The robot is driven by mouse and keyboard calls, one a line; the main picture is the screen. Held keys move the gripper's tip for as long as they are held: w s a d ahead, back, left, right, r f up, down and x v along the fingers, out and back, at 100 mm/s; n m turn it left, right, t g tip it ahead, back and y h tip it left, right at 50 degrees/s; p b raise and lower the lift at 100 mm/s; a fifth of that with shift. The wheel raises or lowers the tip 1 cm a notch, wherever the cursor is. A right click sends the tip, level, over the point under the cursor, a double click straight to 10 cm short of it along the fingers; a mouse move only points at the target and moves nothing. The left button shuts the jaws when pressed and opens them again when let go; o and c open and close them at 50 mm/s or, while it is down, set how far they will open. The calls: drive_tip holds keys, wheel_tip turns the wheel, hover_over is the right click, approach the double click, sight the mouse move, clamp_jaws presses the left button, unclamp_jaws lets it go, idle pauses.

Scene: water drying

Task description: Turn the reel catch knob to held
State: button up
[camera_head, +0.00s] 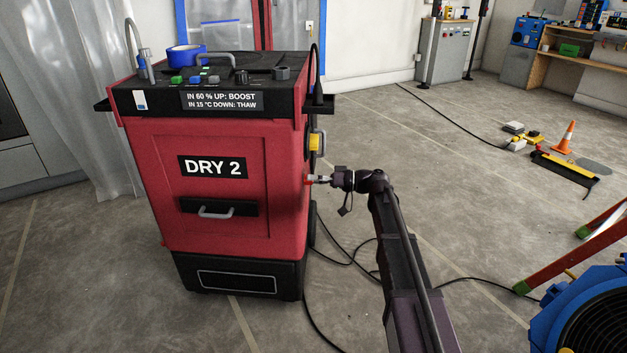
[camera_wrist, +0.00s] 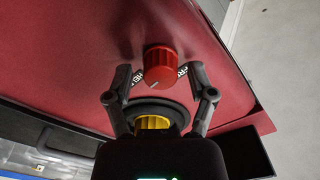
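The red reel catch knob (camera_wrist: 162,69) sits on the side panel of the red dryer (camera_head: 215,165) in the wrist view. A short white mark on its face is toward the lower left. White lettering partly shows on both sides of it, beginning "HE" at the left and "FR" at the right, partly covered by the fingers. My gripper (camera_wrist: 159,78) is open, with one fingertip on each side of the knob and a visible gap to it. In the head view my gripper (camera_head: 318,180) is at the dryer's right side; the knob is small there.
A black ring with a yellow part (camera_wrist: 152,122) lies below the knob in the wrist view, partly behind my gripper. A yellow fitting (camera_head: 317,142) sticks out above my gripper in the head view. Black cables (camera_head: 345,262) lie on the floor; a blue fan (camera_head: 590,310) stands at lower right.

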clamp_jaws()
drive_tip(key=shift+m, duration=0.4)
drive_tip(key=shift+o, duration=1.5)
unclamp_jaws()
drive_tip(key=shift+d, duration=0.1)
drive_tip(key=d, duration=1.1)
drive_tip(key=shift+d, duration=0.4)
drive_tip(key=shift+s, duration=0.1)
